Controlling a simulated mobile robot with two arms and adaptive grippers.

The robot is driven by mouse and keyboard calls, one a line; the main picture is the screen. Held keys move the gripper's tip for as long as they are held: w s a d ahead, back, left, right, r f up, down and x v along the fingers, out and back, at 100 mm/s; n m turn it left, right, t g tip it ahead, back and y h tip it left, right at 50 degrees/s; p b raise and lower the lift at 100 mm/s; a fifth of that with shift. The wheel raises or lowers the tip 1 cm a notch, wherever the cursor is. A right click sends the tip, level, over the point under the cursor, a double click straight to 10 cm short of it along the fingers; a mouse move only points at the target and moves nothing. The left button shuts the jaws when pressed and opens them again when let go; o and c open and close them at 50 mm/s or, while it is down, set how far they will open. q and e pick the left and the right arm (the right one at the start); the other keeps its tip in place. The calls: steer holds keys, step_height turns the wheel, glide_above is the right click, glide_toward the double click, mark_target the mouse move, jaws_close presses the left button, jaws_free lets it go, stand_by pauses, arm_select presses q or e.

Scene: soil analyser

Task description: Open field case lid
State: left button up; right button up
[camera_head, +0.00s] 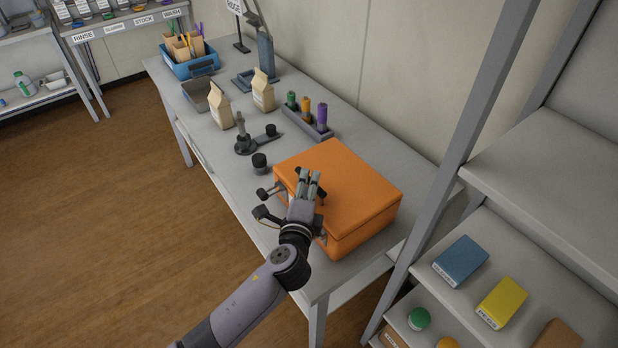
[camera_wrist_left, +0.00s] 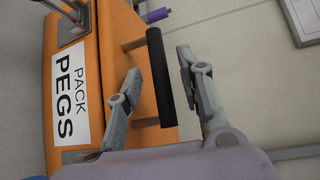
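The orange field case (camera_head: 350,190) sits on the near end of the grey bench, and its lid appears shut. A black bar handle (camera_wrist_left: 160,78) stands out from the case in the left wrist view. My left gripper (camera_head: 311,176) is at the front edge of the case, over its left side in the head view. In the left wrist view its two fingers (camera_wrist_left: 159,64) are apart, with the handle between them and gaps visible on both sides. A white label reading PACK PEGS (camera_wrist_left: 72,95) is on the case. My right gripper is not in view.
A vial rack (camera_head: 307,122) stands behind the case. Dark knobbed fittings (camera_head: 259,163) and paper bags (camera_head: 263,92) stand further along the bench. A shelf at right holds a blue box (camera_head: 461,260) and a yellow box (camera_head: 502,302). A metal upright (camera_head: 465,140) stands close right.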

arm_select(q)
steer(key=shift+w+d+f, duration=0.1)
steer(key=shift+w, duration=0.5)
steer(key=shift+w+d+f, duration=0.1)
steer(key=shift+w, duration=0.5)
steer(key=shift+c, duration=0.4)
jaws_close()
